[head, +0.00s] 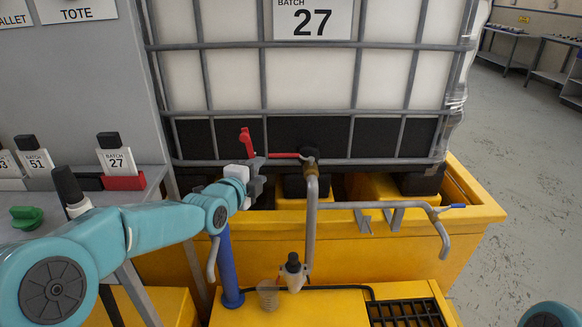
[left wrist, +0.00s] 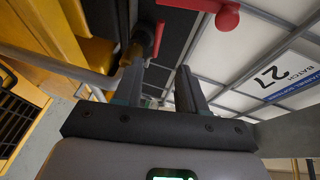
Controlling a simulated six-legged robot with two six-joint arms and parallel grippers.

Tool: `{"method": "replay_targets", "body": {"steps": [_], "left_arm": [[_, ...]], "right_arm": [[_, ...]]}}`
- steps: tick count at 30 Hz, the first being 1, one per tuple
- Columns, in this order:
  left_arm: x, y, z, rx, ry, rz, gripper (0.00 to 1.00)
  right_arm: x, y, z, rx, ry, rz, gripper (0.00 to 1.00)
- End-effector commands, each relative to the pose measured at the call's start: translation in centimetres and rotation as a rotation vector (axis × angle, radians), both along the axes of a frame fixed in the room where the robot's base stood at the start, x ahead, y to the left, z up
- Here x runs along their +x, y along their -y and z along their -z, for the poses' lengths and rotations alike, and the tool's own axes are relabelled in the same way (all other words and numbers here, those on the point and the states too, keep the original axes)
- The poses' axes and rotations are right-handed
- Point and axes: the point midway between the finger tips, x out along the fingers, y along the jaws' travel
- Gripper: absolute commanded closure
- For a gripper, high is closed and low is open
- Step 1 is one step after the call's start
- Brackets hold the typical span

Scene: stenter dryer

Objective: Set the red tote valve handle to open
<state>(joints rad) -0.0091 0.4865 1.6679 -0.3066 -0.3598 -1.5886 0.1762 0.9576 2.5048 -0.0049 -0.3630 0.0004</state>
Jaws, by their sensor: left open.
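The red tote valve handle (head: 247,142) is at the front of the white caged tote (head: 390,80). Its thin red lever runs sideways to the left from the valve body (head: 309,152) at the top of a grey pipe, with the wider red end turned up. My left gripper (head: 262,172) is open, just below the red end, and seems apart from it. In the left wrist view, the red handle (left wrist: 227,18) is beyond the gripper's fingertips (left wrist: 157,72), at the top, with nothing between the fingers. My right gripper is not in view.
A yellow bund (head: 470,215) stands under the tote. A grey pipe with a blue-tipped end (head: 450,207) reaches right. A blue post (head: 230,270) and a clear cup (head: 268,295) are below my left gripper. Batch cards (head: 117,160) stand on the left bench. The floor at right is clear.

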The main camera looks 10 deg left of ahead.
Motion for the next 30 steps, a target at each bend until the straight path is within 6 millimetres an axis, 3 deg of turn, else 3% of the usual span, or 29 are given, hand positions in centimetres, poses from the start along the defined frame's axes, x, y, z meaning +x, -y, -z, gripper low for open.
{"method": "replay_targets", "body": {"steps": [5, 17, 21, 30], "left_arm": [[0.7, 0.3, 0.4, -0.001, 0.004, 0.003, 0.59], [8.3, 2.0, 1.7, -0.001, 0.001, 0.005, 0.59], [10.7, 2.7, 2.1, -0.002, -0.001, 0.006, 0.59], [14.4, 3.3, 2.1, -0.002, 0.0, 0.007, 0.59]], "right_arm": [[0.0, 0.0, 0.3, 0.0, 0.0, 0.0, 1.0], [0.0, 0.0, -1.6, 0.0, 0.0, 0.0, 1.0], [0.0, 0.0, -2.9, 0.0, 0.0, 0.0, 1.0], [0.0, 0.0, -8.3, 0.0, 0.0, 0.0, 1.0]]}}
